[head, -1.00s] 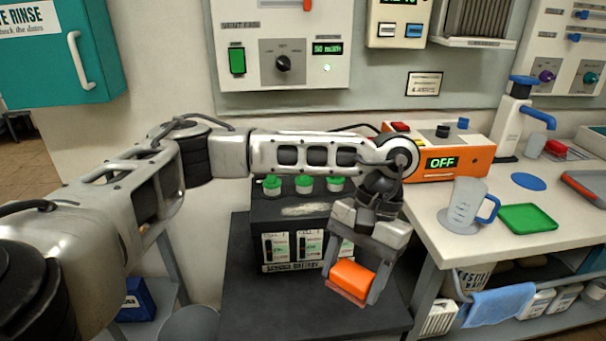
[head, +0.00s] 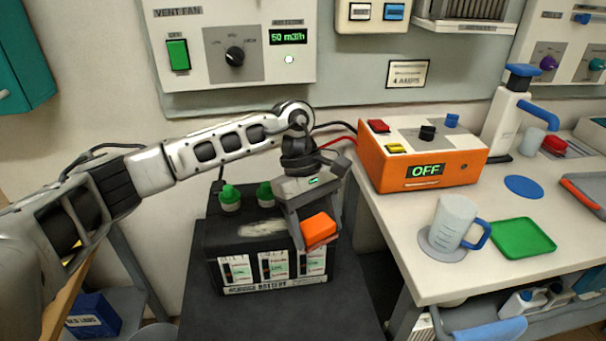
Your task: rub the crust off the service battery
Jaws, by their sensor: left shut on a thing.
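The service battery (head: 212,268) is a black box with green caps and white labels on its front, standing on a dark surface. A pale crust patch (head: 262,229) shows on its top, left of my gripper. My left gripper (head: 318,240) is shut on an orange scrubbing block (head: 320,227). It holds the block at the battery's right front top edge, to the right of the crust. I cannot tell whether the block touches the battery. The gripper hides the battery's right top part. My right gripper is not in view.
An orange charger (head: 430,172) reading OFF stands on the white bench (head: 400,235) at right, with red and black cables running behind my arm. A measuring jug (head: 453,222), a green tray (head: 523,238) and a blue disc (head: 523,187) are on the bench. A blue box (head: 95,315) sits low at left.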

